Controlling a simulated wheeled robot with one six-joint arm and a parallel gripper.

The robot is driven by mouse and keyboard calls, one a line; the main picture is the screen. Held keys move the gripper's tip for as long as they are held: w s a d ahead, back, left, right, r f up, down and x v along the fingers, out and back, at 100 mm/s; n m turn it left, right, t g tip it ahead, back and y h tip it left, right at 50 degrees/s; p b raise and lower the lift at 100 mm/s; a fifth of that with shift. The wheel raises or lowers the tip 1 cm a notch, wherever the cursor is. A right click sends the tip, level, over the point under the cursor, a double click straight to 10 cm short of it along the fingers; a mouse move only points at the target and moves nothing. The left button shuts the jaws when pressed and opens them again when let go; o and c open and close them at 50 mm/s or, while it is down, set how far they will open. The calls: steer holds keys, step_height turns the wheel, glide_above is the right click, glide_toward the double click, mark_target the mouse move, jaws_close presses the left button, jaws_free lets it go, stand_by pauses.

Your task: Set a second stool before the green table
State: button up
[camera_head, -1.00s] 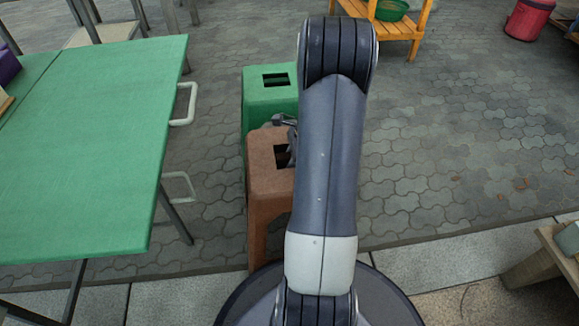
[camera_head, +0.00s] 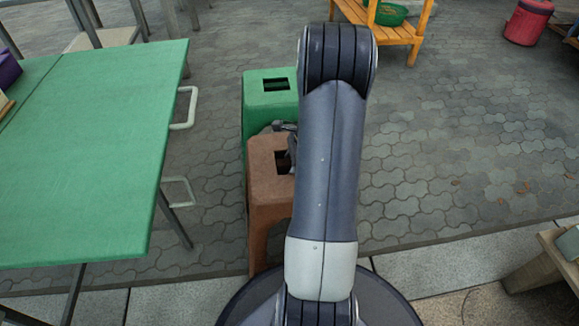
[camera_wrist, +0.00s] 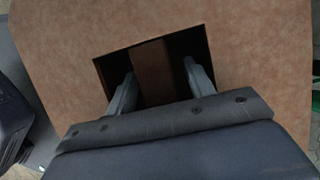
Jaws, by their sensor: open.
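The green table (camera_head: 85,160) stands at the left in the head view. A brown stool (camera_head: 266,185) stands upright to its right, and a green stool (camera_head: 262,112) stands just behind the brown one. My gripper (camera_head: 286,138) is at the brown stool's top, mostly hidden behind my arm. In the wrist view the brown stool's seat (camera_wrist: 255,45) fills most of the picture. My gripper's two fingers (camera_wrist: 160,82) are spread apart at the seat's rectangular slot, with a brown strip visible between them. Whether the fingers touch the strip cannot be told.
An orange wooden bench (camera_head: 395,32) with a green bowl (camera_head: 390,12) stands at the back. A red bin (camera_head: 528,22) is at the back right. A wooden piece (camera_head: 545,262) stands at the right edge. Paved floor between them is clear.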

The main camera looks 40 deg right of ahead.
mark_target(288, 161)
steer(key=p+v, duration=0.6)
steer(key=v, duration=0.6)
steer(key=shift+s, duration=0.1)
steer(key=b+x, duration=0.6)
steer(key=x, duration=0.6)
steer(key=shift+f+b, duration=0.1)
steer(key=shift+b, duration=0.2)
steer(key=shift+r+p, duration=1.1)
steer(key=shift+r, duration=0.75)
